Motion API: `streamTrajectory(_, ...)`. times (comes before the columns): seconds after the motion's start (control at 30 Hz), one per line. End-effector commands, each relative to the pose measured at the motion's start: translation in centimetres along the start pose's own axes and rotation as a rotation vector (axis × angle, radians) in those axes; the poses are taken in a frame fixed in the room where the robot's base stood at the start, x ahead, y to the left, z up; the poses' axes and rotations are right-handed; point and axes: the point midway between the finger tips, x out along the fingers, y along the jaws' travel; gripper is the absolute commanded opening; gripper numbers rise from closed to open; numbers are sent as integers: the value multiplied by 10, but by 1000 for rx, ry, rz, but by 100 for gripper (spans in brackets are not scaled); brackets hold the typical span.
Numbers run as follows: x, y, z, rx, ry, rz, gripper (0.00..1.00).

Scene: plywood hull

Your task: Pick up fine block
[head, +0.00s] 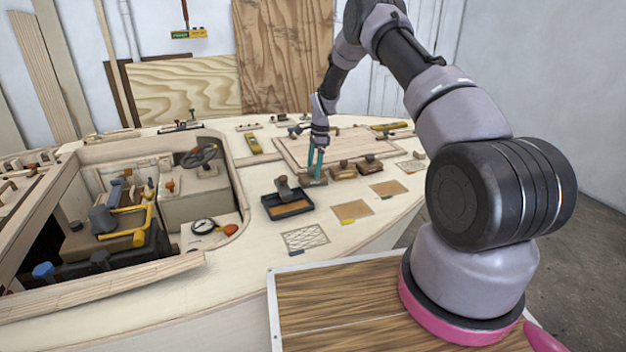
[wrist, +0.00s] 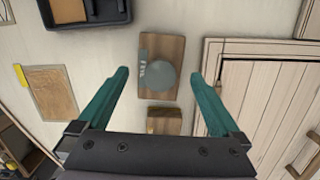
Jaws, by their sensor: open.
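A wooden block with a round grey knob and pale stripes (wrist: 148,88) lies on the deck, between and below my fingertips in the wrist view. In the head view this block (head: 314,182) sits directly under my gripper (head: 316,168). I cannot read a label saying it is the fine block. My gripper (wrist: 160,75) is open and empty, its teal fingers on either side of the block, pointing down. A second wooden block (wrist: 163,120) is nearer my gripper's body and partly hidden. In the head view, two brown-knobbed blocks (head: 343,170) (head: 370,163) stand to the right.
A dark tray (head: 290,212) holding a knobbed block is to the left; it shows in the wrist view (wrist: 90,22). Flat sheets (head: 352,208) (head: 388,188) lie in front. A plank panel (wrist: 265,100) lies beside the block. An open cockpit (head: 240,185) is further left.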

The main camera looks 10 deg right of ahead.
Motion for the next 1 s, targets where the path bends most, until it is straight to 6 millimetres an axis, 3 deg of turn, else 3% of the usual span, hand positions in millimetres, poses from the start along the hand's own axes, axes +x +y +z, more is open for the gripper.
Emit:
streamTrajectory(0.1, 21, 1, -1, 0, -2, 3, 100)
streamTrajectory(0.2, 30, 0, -1, 1, -1, 0, 100)
streamTrajectory(0.4, 31, 0, -1, 0, -1, -1, 100)
streamTrajectory(0.47, 31, 0, -1, 0, -1, 0, 81)
streamTrajectory(0.63, 31, 0, -1, 0, -1, 0, 16)
streamTrajectory(0.67, 31, 0, -1, 0, -1, -1, 11)
streamTrajectory(0.87, 30, 0, -1, 0, -1, -1, 11)
streamTrajectory(1.0, 17, -1, 2, -1, -1, -3, 11)
